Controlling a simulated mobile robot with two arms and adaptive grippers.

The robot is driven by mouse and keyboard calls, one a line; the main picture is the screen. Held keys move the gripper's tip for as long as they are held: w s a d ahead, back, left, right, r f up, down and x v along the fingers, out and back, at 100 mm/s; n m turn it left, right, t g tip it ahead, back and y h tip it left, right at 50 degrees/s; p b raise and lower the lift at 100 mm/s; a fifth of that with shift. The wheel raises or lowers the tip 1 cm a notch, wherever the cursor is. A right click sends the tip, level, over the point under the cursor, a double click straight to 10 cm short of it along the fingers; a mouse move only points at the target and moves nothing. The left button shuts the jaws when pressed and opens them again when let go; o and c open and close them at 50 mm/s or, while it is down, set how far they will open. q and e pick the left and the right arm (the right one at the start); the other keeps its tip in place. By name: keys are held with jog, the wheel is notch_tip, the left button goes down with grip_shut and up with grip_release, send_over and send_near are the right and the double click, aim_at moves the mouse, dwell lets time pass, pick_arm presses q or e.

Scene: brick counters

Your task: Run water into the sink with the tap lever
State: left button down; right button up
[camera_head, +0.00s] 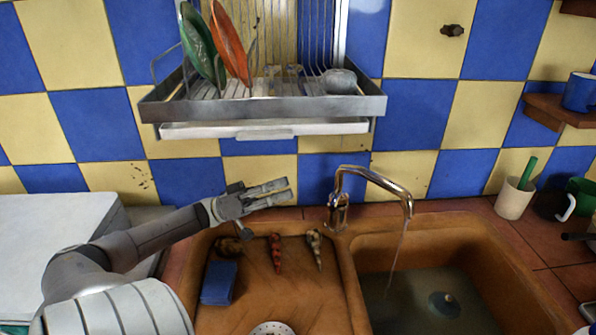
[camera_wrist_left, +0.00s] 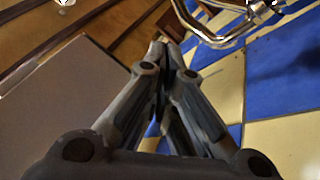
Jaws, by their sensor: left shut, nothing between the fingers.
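The chrome tap (camera_head: 375,178) stands behind the orange-brown sink (camera_head: 505,240), its spout arching over the right basin. A thin stream of water (camera_head: 400,255) falls from the spout. Water stands in that basin around a dark, round drain piece (camera_head: 444,304). The tap's base (camera_head: 338,212) is at the left end of the spout; I cannot clearly make out the lever. My left gripper (camera_head: 287,190) is shut and empty, pointing right, to the left of the tap base and apart from it. In the left wrist view its closed fingers (camera_wrist_left: 162,50) show below the chrome tap (camera_wrist_left: 225,35).
A dish rack (camera_head: 262,108) with plates hangs on the wall above the gripper. A blue sponge (camera_head: 218,283) and small items lie on the sink's left part. A white cup (camera_head: 514,198) stands at right, below a shelf with a blue mug (camera_head: 579,92).

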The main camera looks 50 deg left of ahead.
pick_arm(q)
jog(key=w+d+r+m+g+b, duration=0.2)
jog(key=w+d+r+m+g, duration=0.3)
jog(key=w+d, duration=0.3)
jog(key=f, duration=0.1)
jog(key=s+f+n+p, duration=0.1)
jog(key=f, duration=0.1)
jog(key=shift+s+f+y, duration=0.15)
jog(key=shift+f+y, duration=0.1)
jog(key=shift+y, duration=0.05)
dwell(0.3)
